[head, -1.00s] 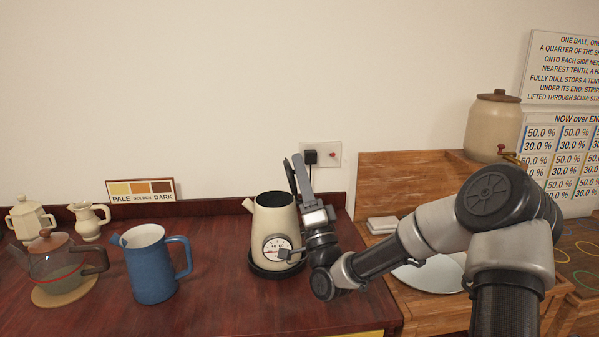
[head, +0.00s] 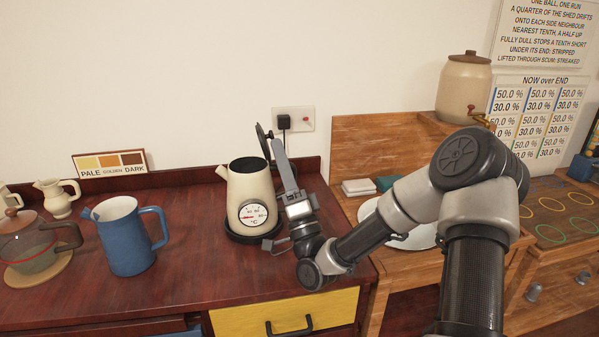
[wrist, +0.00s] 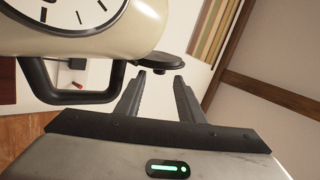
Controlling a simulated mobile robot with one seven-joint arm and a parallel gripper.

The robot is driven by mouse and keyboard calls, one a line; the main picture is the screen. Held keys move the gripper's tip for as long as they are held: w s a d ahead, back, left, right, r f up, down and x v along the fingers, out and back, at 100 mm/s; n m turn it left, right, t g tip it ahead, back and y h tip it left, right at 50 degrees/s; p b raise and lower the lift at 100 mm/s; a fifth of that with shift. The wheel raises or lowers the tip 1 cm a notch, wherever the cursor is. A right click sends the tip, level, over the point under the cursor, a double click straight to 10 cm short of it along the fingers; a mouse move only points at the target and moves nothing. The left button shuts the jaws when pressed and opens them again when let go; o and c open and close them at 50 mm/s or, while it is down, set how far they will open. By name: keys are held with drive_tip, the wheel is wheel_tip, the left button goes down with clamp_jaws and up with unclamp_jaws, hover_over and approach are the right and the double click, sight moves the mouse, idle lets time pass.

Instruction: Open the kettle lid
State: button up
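The cream kettle (head: 238,186) with a round dial (head: 253,214) stands on a dark base (head: 240,235) on the red-brown counter. Its mouth is uncovered and dark inside. The dark lid (head: 263,142) stands raised at the rear right of the mouth. My gripper (head: 278,150) is right of the kettle, its fingers pointing up beside the lid. In the wrist view my gripper (wrist: 160,75) has its fingers apart with nothing between them. The lid (wrist: 162,64) shows just beyond the fingertips; contact cannot be told. The kettle's black handle (wrist: 75,98) is at the left.
A blue jug (head: 122,240), a glass teapot (head: 28,245) and a cream jug (head: 58,200) stand left of the kettle. A wall socket (head: 297,118) is behind. A crock (head: 462,88) stands on the wooden shelf at right. Counter in front of the kettle is clear.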

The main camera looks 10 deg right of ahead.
drive_tip(key=s+d, duration=0.2)
drive_tip(key=s, duration=0.9)
drive_tip(key=shift+d+r, duration=0.25)
drive_tip(key=shift+d, duration=0.15)
